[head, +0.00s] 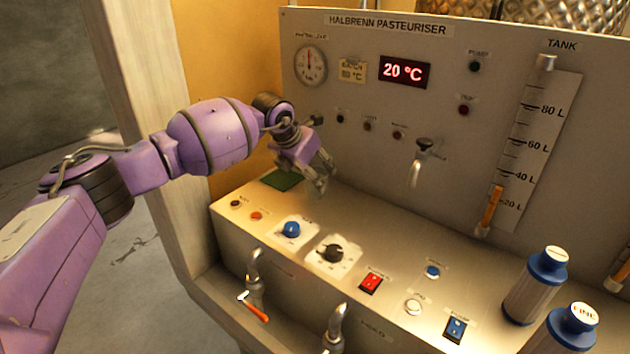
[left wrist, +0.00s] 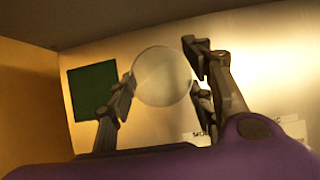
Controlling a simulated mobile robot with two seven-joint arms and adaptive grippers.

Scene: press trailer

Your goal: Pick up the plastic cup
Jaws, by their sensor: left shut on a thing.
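My left gripper (head: 318,178) is at the back left of the pasteuriser's metal top, near its upright panel. In the left wrist view the gripper (left wrist: 165,85) is shut on a pale, translucent round thing, which looks like the plastic cup (left wrist: 162,76), with fingers on both sides of it. In the head view the cup is hard to make out, blurred and partly covered by the fingers. A dark green square mat (head: 283,179) lies beside the gripper, and it also shows in the left wrist view (left wrist: 92,92). My right gripper is not in view.
The sloping control top has a blue knob (head: 291,229), a black knob (head: 332,252) and a red switch (head: 371,283). A spout (head: 417,170) sticks out from the upright panel (head: 360,110). Two blue-capped cylinders (head: 535,285) stand at the right. Taps (head: 255,275) project at the front.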

